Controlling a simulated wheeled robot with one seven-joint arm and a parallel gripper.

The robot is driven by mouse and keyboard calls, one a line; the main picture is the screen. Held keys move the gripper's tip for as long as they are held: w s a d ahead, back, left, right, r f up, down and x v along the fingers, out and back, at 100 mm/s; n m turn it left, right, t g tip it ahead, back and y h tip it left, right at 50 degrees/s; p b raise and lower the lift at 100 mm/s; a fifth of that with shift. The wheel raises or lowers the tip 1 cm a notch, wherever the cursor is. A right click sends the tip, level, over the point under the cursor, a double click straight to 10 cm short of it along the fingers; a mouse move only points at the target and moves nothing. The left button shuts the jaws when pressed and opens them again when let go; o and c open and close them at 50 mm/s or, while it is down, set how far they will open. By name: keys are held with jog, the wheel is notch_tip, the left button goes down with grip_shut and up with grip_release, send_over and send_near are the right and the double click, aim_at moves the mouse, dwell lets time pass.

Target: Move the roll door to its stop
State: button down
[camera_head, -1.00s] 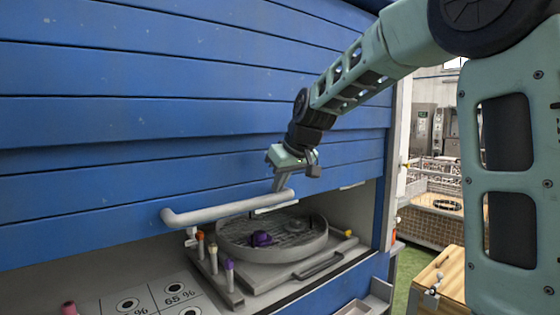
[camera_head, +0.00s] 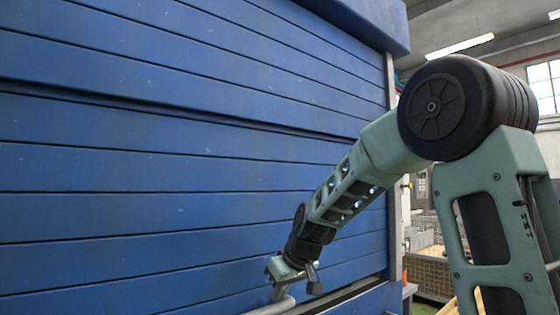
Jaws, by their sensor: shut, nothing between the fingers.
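The blue slatted roll door (camera_head: 180,160) fills most of the view and covers the opening. At the lower right its bottom edge lies close to the grey sill (camera_head: 352,291). Whether it touches the sill all along cannot be told. The grey bar handle (camera_head: 273,306) is low on the door, mostly cut off by the bottom of the picture. My gripper (camera_head: 281,292) is shut at the handle's right end. Its fingers point down and appear to meet the bar from above, with nothing visible between them. The turntable behind the door is hidden.
A blue housing (camera_head: 345,18) overhangs the top of the door. A grey post (camera_head: 392,85) borders the door on the right. Beyond it are a wire-and-brick-coloured bin (camera_head: 428,270) and a window (camera_head: 543,85).

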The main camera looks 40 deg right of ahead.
aim_at(280, 307)
notch_tip(280, 307, down, 5)
jog(key=b, duration=0.2)
jog(key=shift+b, duration=0.3)
jog(key=shift+s+f, duration=0.1)
jog(key=shift+f, duration=0.15)
jog(key=shift+a, duration=0.1)
jog(key=shift+r+p, duration=0.55)
jog(key=shift+r, duration=0.1)
jog(key=r+p, duration=0.2)
jog(key=w+r+p, duration=0.1)
jog(key=r, duration=0.1)
jog(key=shift+r+p, duration=0.15)
jog(key=shift+p, duration=0.2)
jog(key=v, duration=0.9)
jog(key=shift+s+r+p, duration=0.15)
jog(key=shift+s+p, duration=0.15)
jog(key=shift+p, duration=0.05)
